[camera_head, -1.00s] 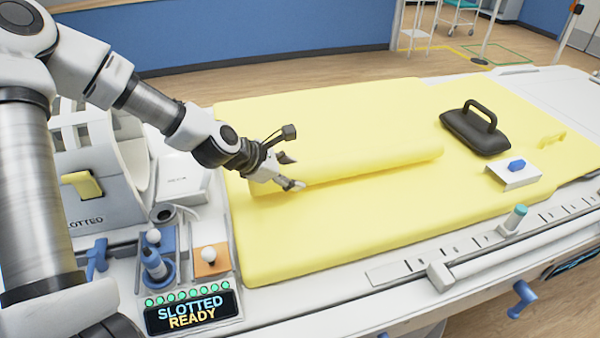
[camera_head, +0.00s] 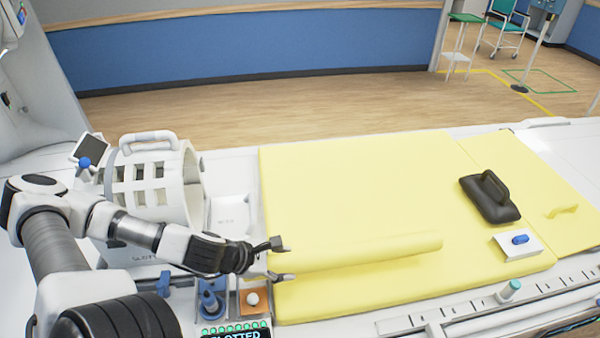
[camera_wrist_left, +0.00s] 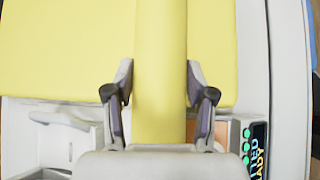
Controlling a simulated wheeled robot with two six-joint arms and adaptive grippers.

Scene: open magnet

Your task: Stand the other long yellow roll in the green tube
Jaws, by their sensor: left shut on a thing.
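A long yellow roll (camera_head: 370,250) lies lengthwise along the yellow pad (camera_head: 350,190), near its front half. My left gripper (camera_head: 280,262) is shut on the roll's left end, with one finger on each side. In the left wrist view the roll (camera_wrist_left: 160,70) runs straight away between the fingertips (camera_wrist_left: 159,85) and its near end reaches past the pad's edge. I cannot tell whether the roll touches the pad or hangs just above it. A green tube is not clearly seen in these frames. My right gripper is not in view.
A white slotted coil (camera_head: 150,180) stands left of the pad. A black handled block (camera_head: 490,197) and a white box with a blue top (camera_head: 518,243) sit at the pad's right. A teal-capped peg (camera_head: 510,290) is on the front rail. The pad's back half is clear.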

